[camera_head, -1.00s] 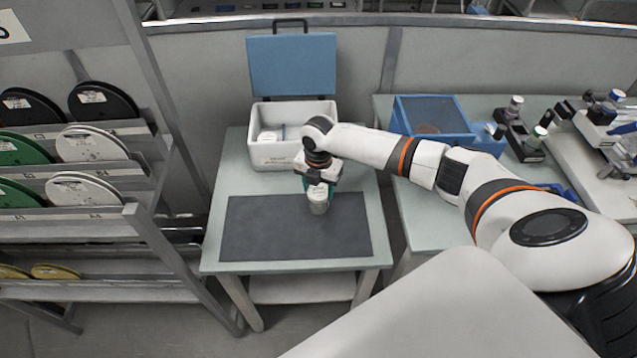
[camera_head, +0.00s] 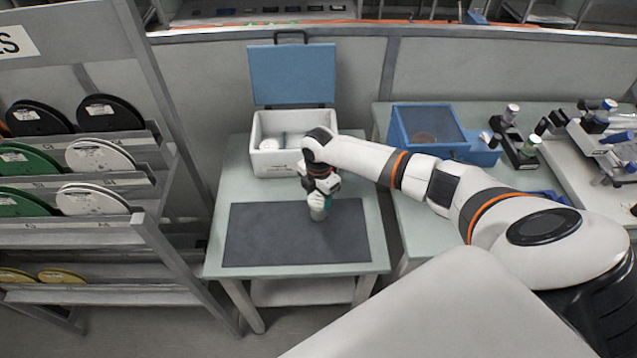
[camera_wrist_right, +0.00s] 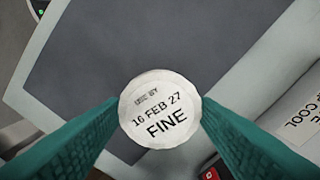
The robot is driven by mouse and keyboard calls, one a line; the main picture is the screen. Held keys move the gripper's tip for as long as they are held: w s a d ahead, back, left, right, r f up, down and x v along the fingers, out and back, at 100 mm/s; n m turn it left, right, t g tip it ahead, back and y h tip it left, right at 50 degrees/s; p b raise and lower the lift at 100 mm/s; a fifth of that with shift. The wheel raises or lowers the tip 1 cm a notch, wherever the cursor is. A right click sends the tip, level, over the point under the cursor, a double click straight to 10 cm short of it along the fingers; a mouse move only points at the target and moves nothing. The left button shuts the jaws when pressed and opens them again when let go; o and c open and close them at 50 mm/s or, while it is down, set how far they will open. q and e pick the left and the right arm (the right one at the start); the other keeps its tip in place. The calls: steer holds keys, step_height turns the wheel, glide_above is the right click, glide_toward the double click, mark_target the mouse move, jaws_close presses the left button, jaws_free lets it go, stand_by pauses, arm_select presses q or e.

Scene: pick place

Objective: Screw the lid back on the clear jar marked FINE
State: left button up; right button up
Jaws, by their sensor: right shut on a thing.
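The jar (camera_head: 318,214) marked FINE stands upright near the back of the dark mat (camera_head: 260,240). Its round white lid (camera_wrist_right: 160,108) fills the middle of the right wrist view and reads "16 FEB 27 FINE". My right gripper (camera_head: 320,203) comes down from above and is shut on the lid, with a teal finger on either side. The lid sits on top of the jar; how tightly it is seated cannot be told. The jar's body is hidden below the lid in the wrist view. My left gripper is not in view.
An open white cool box (camera_head: 290,165) with a blue lid stands behind the mat, with round white items inside. A blue bin (camera_head: 430,150) and lab devices are on the right-hand table. A reel rack (camera_head: 120,235) stands at left. The mat around the jar is clear.

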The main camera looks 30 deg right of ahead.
steer(key=shift+m+p, duration=0.45)
steer(key=shift+m, duration=0.75)
steer(key=shift+r+m+p, duration=0.1)
steer(key=shift+m+p, duration=0.85)
steer(key=shift+m, duration=0.25)
steer(key=shift+m+p, duration=0.3)
steer(key=shift+m, duration=0.5)
